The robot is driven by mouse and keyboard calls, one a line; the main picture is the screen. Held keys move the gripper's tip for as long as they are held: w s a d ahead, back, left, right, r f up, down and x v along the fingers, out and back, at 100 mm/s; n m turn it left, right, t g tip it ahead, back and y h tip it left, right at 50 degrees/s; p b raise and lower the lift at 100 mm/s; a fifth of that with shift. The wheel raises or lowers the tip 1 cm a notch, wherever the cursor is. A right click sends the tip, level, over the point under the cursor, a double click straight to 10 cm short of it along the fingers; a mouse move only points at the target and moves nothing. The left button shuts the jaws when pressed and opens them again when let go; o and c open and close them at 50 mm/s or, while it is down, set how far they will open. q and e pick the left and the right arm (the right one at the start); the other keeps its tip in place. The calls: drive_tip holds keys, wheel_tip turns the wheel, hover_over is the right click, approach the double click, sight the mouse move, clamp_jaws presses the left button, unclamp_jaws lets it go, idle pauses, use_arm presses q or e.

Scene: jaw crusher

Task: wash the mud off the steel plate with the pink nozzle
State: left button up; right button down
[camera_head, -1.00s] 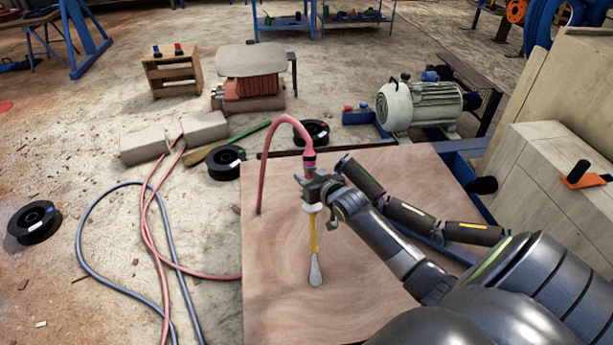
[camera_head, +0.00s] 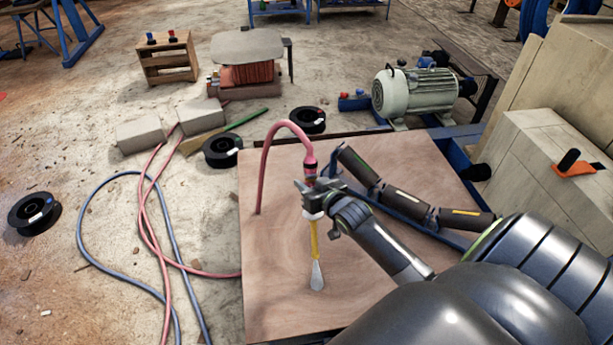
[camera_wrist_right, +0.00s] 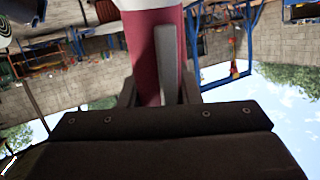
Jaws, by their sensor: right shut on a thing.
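The pink nozzle (camera_head: 309,158) is upright above a brown wooden board, with its pink hose arching left and down. My right gripper (camera_head: 312,188) is shut on it; the right wrist view also shows the pink nozzle (camera_wrist_right: 152,60) between the fingers. A yellow stem (camera_head: 314,240) with a grey rounded end (camera_head: 317,275) shows below the gripper; I cannot tell how it joins the nozzle. A grey rounded plate (camera_head: 246,46), perhaps the steel plate, rests on a reddish block at the back; mud on it is not clear. My left gripper is out of view.
The wooden board (camera_head: 270,290) lies under my right arm. A green motor (camera_head: 415,92) stands behind it. Black spools (camera_head: 222,150), concrete blocks (camera_head: 141,134) and a wooden crate (camera_head: 168,58) stand left and behind. Pink and blue hoses (camera_head: 84,220) loop on the floor.

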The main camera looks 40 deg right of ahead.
drive_tip(key=shift+s+a+r, duration=0.1)
drive_tip(key=shift+s+a, duration=0.25)
drive_tip(key=shift+s, duration=0.35)
drive_tip(key=shift+s+a, duration=0.35)
drive_tip(key=shift+s, duration=0.3)
drive_tip(key=shift+w+a, duration=0.25)
drive_tip(key=shift+a, duration=0.05)
drive_tip(key=shift+w+a+b, duration=1.65)
drive_tip(key=shift+w+a, duration=0.4)
drive_tip(key=shift+a, duration=2.15)
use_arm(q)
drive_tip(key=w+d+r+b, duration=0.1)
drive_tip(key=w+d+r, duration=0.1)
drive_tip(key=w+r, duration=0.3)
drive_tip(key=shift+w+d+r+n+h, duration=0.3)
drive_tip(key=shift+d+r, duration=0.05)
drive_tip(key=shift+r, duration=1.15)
use_arm(e)
drive_tip(key=w+d, duration=0.4)
drive_tip(key=w, duration=0.5)
drive_tip(key=shift+d, duration=0.25)
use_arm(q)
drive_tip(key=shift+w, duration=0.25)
